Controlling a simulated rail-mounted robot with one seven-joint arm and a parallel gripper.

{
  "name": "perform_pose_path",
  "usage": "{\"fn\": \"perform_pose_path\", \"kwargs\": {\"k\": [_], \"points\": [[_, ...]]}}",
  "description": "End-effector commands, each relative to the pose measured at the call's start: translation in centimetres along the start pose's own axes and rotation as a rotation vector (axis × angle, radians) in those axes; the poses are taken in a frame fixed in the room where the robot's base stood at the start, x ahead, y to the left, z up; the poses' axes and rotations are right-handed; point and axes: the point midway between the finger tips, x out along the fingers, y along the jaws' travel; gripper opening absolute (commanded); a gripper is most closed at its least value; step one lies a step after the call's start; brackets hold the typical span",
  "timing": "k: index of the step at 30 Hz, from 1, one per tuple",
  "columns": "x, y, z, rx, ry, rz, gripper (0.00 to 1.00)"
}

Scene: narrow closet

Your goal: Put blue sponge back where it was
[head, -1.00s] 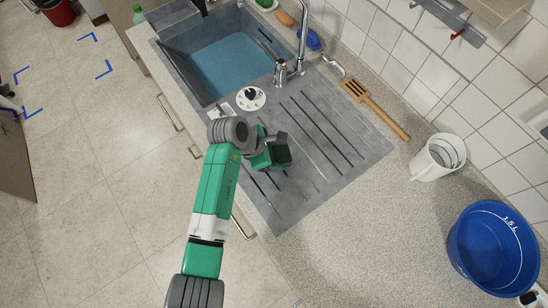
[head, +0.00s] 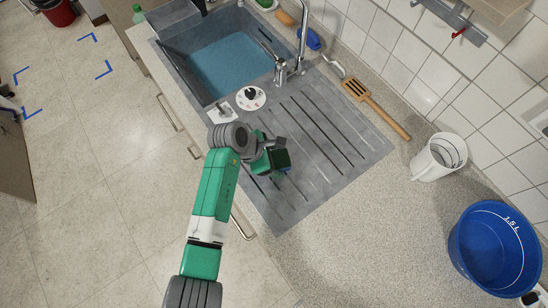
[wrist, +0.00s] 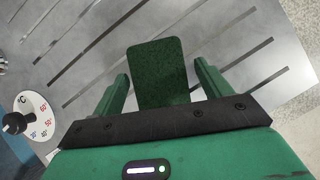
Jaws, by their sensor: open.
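A block with a dark green, rough top (wrist: 158,62) lies between the spread fingers of my gripper (wrist: 162,82) in the wrist view. Gaps show between it and both fingers. In the head view, the same dark block (head: 281,160) is at the end of my gripper (head: 272,158), over the ribbed grey drainboard (head: 325,125). I take it for the sponge; its blue body is hardly visible, and its underside is hidden. I cannot tell whether it rests on the drainboard. My gripper is open.
The sink (head: 225,65) is up and left. A white dial (head: 250,97) sits beside the tap (head: 282,72). A small blue item (head: 312,40) is behind the tap. The front counter is clear.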

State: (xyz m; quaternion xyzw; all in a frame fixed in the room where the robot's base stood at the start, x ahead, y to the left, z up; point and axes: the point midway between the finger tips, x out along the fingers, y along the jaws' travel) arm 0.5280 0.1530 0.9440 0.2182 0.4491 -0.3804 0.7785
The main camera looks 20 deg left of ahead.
Motion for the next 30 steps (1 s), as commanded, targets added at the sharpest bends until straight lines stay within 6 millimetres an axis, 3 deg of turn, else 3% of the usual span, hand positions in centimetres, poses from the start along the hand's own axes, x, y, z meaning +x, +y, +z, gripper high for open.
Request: {"fn": "perform_pose_path", "kwargs": {"k": [9, 13, 18, 27, 29, 30], "points": [[-7.9, 0.1, 0.2, -0.001, -0.003, 0.004, 0.77], [-10.2, 0.0, 0.1, -0.001, -0.001, 0.002, 0.77], [-11.6, 0.0, 0.0, -0.001, 0.000, 0.001, 0.77], [-11.7, 0.0, 0.0, -0.001, -0.001, 0.001, 0.77], [-11.8, 0.2, 0.5, 0.023, -0.001, 0.014, 0.77], [-12.2, 0.6, 1.6, 0.082, -0.002, 0.048, 0.77]]}}
